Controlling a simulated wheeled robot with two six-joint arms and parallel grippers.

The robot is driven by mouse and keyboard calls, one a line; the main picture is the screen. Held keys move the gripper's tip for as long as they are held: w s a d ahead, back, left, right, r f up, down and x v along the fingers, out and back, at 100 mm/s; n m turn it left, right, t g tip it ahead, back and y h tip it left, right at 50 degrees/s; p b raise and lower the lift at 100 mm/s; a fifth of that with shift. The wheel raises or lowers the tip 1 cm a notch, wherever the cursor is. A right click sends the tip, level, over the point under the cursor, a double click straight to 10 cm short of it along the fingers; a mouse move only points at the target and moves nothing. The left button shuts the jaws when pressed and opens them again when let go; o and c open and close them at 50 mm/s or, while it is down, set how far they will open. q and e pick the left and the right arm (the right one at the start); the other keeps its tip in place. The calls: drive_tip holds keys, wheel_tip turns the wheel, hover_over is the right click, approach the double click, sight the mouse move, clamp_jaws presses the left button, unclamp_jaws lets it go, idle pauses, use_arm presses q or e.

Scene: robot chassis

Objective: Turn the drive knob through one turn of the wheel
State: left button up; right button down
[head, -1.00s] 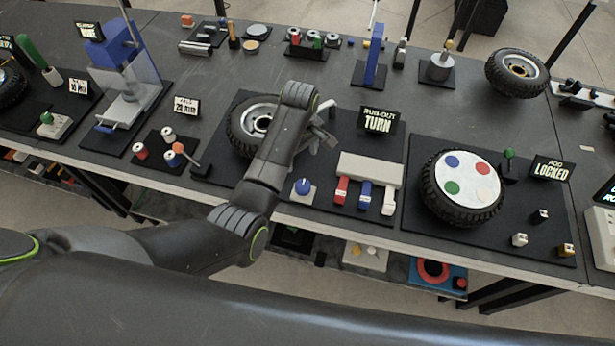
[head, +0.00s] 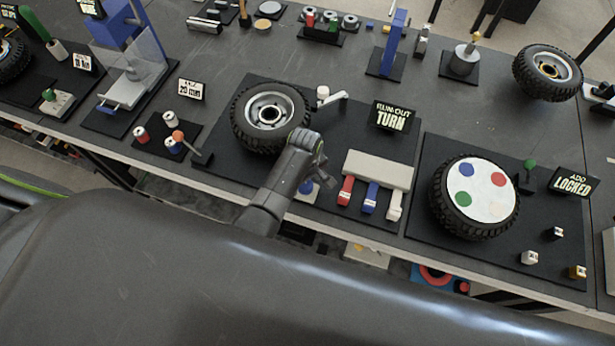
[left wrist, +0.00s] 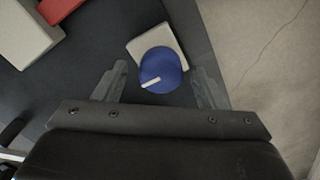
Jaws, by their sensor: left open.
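The drive knob (left wrist: 160,68) is a blue round knob with a white pointer bar, on a white square base (left wrist: 146,42). In the head view the blue knob (head: 306,187) is partly hidden by my left arm, at the front of the RUN-OUT TURN mat. My left gripper (left wrist: 160,76) is open, its two fingers on either side of the knob with gaps showing. Whether the fingers are level with the knob I cannot tell. The gripper also shows in the head view (head: 316,172), above the knob. The black-tyred wheel (head: 270,114) lies flat behind it. My right gripper is out of view.
A white block (head: 376,170) with red, blue and white tabs stands right of the knob. The RUN-OUT TURN sign (head: 391,116) and a small lever gauge (head: 325,98) are behind. Another wheel (head: 476,196) with coloured dots is further right. The table's front edge is close.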

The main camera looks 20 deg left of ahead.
use_arm(q)
drive_tip(key=shift+s, duration=0.1)
drive_tip(key=shift+c, duration=0.9)
drive_tip(key=c, duration=0.8)
